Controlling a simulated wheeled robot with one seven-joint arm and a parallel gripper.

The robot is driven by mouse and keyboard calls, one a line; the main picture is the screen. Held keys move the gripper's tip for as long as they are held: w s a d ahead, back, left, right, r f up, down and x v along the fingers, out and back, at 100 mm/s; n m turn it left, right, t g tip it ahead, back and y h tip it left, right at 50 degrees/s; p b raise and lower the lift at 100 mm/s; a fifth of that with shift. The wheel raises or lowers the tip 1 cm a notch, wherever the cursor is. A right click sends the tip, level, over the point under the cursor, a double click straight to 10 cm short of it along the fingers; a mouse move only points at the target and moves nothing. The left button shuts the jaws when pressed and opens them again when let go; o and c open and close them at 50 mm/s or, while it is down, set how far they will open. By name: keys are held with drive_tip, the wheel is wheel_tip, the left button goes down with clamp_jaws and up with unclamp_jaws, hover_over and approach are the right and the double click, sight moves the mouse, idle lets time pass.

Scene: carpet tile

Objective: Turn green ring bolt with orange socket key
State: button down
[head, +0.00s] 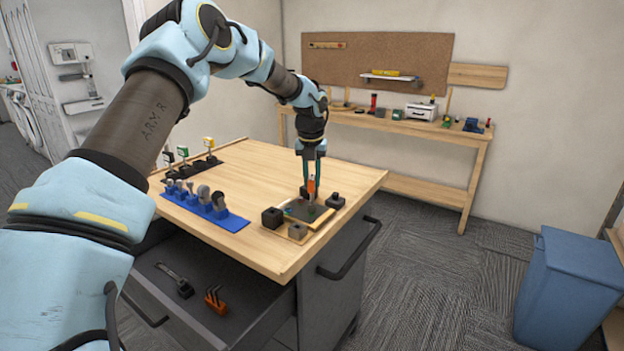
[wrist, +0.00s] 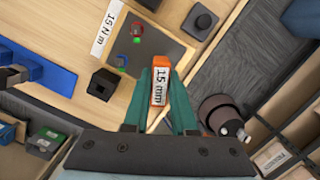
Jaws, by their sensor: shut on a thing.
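My gripper (head: 312,180) is over the right part of the wooden worktop, pointing down, with its teal fingers shut on the orange socket key (head: 311,187). In the wrist view the key's orange top (wrist: 160,87) reads "15 mm" and sits between the fingertips (wrist: 161,97).
A blue rack (head: 232,222) of several sockets is to the left. An open drawer (head: 205,318) holds tools. A blue bin (head: 570,285) stands right; a bench (head: 470,137) is behind.

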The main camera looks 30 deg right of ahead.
idle(0.3)
drive_tip(key=shift+r+n, duration=0.1)
drive_tip(key=shift+n, duration=0.5)
drive_tip(key=shift+r, duration=2.2)
drive_tip(key=shift+w, duration=0.1)
